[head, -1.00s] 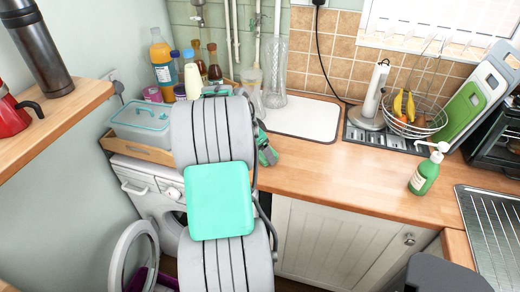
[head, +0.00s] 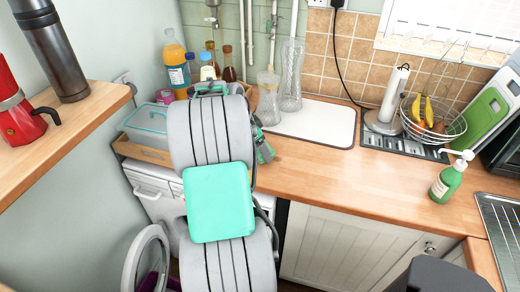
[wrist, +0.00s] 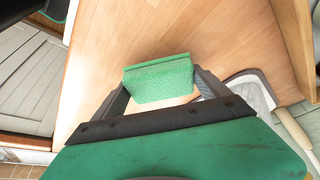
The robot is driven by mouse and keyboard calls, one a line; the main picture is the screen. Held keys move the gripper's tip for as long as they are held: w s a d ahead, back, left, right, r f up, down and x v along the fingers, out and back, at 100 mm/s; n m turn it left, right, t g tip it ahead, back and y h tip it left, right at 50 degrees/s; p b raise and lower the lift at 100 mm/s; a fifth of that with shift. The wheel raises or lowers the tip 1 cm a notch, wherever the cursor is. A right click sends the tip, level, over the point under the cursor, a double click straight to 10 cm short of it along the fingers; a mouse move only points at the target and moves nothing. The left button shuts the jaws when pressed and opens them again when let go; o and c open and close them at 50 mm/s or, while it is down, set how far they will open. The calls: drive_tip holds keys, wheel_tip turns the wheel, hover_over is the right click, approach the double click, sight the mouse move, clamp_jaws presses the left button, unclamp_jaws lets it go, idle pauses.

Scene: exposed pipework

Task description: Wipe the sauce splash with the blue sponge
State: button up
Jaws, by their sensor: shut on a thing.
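My gripper (wrist: 162,86) is shut on a green sponge (wrist: 158,76), which sits between its two dark fingers in the wrist view. The sponge looks green there, not blue. It is over the wooden worktop (wrist: 225,35); I cannot tell whether it touches the wood. In the head view my arm covers most of the gripper, and only a green part (head: 264,148) shows beside the arm, near the white board. The sponge is hidden in that view. I see no sauce splash in either view; my arm hides part of the worktop.
A white board (head: 318,124) lies on the worktop behind my gripper. Glass vases (head: 291,78), several bottles (head: 176,66) and a lidded box (head: 146,122) stand at the back left. A fruit basket (head: 434,122) and green soap bottle (head: 447,181) are at right. The middle worktop is clear.

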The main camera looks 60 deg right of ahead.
drive_tip(key=shift+a+r, duration=0.1)
drive_tip(key=shift+r, duration=0.65)
drive_tip(key=shift+w+r+p, duration=0.2)
drive_tip(key=shift+r+p, duration=0.5)
drive_tip(key=shift+r, duration=0.05)
drive_tip(key=shift+s+r+p, duration=0.1)
drive_tip(key=shift+r+p, duration=0.95)
drive_tip(key=shift+r, duration=0.7)
